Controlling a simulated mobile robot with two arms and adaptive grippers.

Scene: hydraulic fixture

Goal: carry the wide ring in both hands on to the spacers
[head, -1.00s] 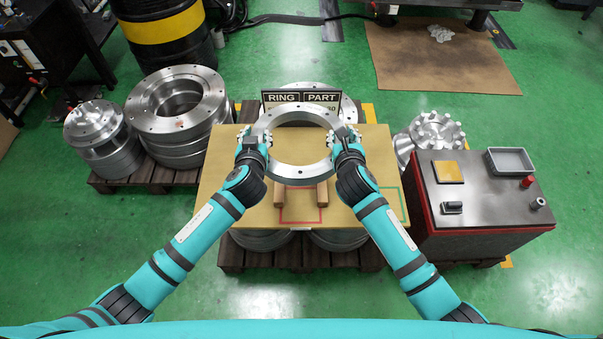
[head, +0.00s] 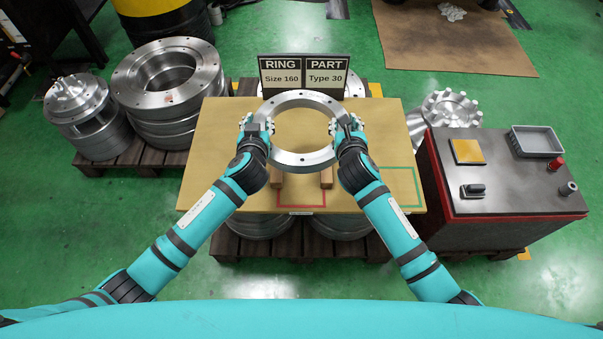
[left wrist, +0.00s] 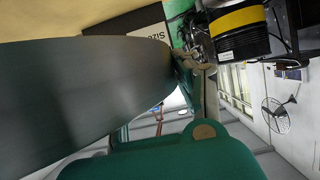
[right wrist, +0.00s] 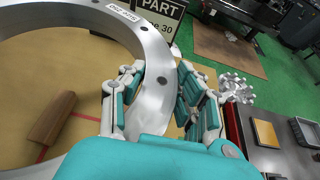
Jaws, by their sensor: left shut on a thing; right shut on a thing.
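The wide ring (head: 304,158) is a silver metal ring with small holes, held over the wooden board (head: 225,150). My left gripper (head: 258,127) is shut on its left side. My right gripper (head: 345,127) is shut on its right side; the right wrist view shows fingers on both sides of the ring wall (right wrist: 157,100). In the left wrist view the ring's dark side (left wrist: 90,95) fills the left. Two brown wooden spacers lie on the board: the left spacer (head: 276,178) and the right spacer (head: 326,179), partly hidden by the ring. The gap beneath the ring is hard to judge.
A sign (head: 303,75) stands at the board's back edge, close behind the ring. Red (head: 302,206) and green outlines mark the board's front. A control cabinet (head: 500,190) stands right; large metal rings (head: 170,95) stand on a pallet left.

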